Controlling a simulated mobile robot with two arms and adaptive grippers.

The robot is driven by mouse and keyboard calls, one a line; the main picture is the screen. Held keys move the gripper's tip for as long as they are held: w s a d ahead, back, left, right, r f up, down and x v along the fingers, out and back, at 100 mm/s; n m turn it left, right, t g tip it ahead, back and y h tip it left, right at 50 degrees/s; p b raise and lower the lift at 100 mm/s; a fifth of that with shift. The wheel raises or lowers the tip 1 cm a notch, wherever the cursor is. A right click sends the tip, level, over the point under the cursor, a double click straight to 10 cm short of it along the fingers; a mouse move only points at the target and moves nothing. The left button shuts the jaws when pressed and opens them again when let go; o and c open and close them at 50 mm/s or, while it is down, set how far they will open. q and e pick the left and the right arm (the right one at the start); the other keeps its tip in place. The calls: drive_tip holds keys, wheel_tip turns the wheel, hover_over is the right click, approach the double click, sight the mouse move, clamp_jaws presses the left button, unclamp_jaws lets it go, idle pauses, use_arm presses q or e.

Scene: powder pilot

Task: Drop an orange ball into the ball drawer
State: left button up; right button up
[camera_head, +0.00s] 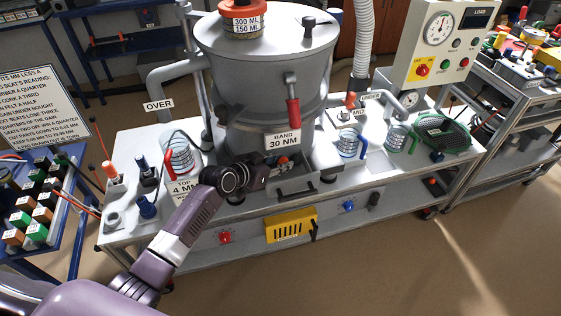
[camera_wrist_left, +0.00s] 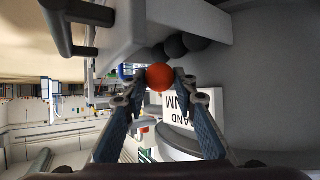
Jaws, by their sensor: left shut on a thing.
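My left gripper (camera_head: 284,164) is shut on an orange ball (camera_wrist_left: 160,77), which sits between its two fingertips (camera_wrist_left: 158,80) in the left wrist view. In the head view the gripper is just over the open grey ball drawer (camera_head: 292,195), below the big drum. The ball drawer (camera_wrist_left: 128,42) also shows in the upper part of the wrist view, beside the held ball. Dark grey balls (camera_wrist_left: 176,46) show at the drawer, close to the orange ball. The gripper partly hides the drawer's inside in the head view. My right gripper is not in view.
The grey drum (camera_head: 265,90) stands just behind the gripper, with a red-handled lever (camera_head: 293,112) and a "BAND 30 NM" label (camera_head: 283,140). A glass jar (camera_head: 178,157) stands left of the drawer, another (camera_head: 348,144) to its right. A yellow slotted box (camera_head: 291,225) is below.

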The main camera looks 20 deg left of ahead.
use_arm(q)
drive_tip(key=o, duration=1.1)
drive_tip(key=shift+c, duration=0.2)
drive_tip(key=v, duration=1.2)
